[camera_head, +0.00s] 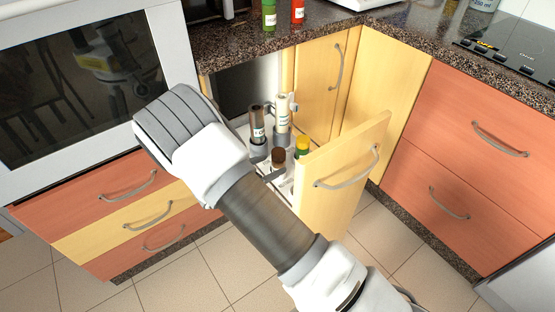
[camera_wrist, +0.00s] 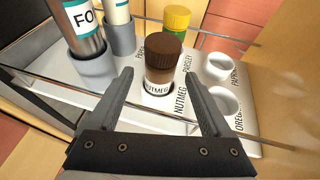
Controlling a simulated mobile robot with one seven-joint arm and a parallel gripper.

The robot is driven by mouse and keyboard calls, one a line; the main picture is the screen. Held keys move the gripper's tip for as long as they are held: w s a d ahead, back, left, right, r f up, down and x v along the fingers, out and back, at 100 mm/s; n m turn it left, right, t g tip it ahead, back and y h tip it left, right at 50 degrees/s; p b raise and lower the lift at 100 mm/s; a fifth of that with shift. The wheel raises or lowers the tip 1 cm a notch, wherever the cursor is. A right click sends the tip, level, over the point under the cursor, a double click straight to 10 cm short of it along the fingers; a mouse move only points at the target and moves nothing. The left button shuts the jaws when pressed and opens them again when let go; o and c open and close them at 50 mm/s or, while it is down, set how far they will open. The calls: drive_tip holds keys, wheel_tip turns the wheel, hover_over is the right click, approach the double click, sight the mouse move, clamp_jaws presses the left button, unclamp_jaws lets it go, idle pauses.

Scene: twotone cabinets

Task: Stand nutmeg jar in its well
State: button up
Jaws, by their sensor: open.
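The nutmeg jar (camera_wrist: 162,66) has a brown cap and a white label reading NUTMEG. In the wrist view it stands upright at the printed word NUTMEG on the white tray (camera_wrist: 188,122). A dark ring shows around its base; how deep it sits I cannot tell. My gripper (camera_wrist: 158,74) is open, one finger on each side of the jar, with a visible gap on both sides. In the head view the jar's brown cap (camera_head: 278,155) shows in the pull-out drawer, and my arm hides part of the tray.
A yellow-capped jar (camera_wrist: 176,19) stands behind at PARSLEY. Two white wells (camera_wrist: 219,67) at right are empty. Two tall containers in grey cups (camera_wrist: 94,68) stand at left. Thin rails edge the tray. The open drawer's yellow front (camera_head: 345,180) stands right of it.

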drive_tip(key=p+v, duration=0.1)
drive_tip(key=v, duration=0.6)
drive_tip(key=shift+s+a+r, duration=0.1)
